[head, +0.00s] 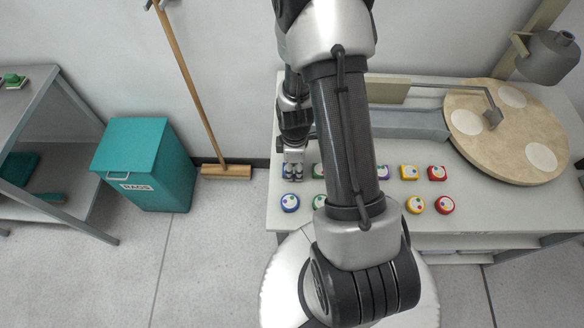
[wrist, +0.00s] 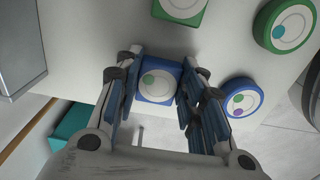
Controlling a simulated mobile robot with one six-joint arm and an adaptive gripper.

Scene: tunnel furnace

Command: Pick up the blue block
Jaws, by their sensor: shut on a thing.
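The blue block (wrist: 158,88) is square, with a white disc and a green dot on its top, and it shows in the wrist view. My gripper (wrist: 157,78) is shut on it, with one finger on its left side and one on its right. In the head view my gripper (head: 292,168) is low over the left end of the white table (head: 284,228). The block is mostly hidden by the fingers there. I cannot tell whether it still touches the table.
A blue round piece (wrist: 241,97) lies right of my gripper; a green square block (wrist: 180,10) and a green round piece (wrist: 287,26) lie beyond. Red and yellow pieces, a round wooden disc (head: 520,160) and a grey lamp-like head (head: 548,55) are rightward. A teal bin (head: 145,165) stands left.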

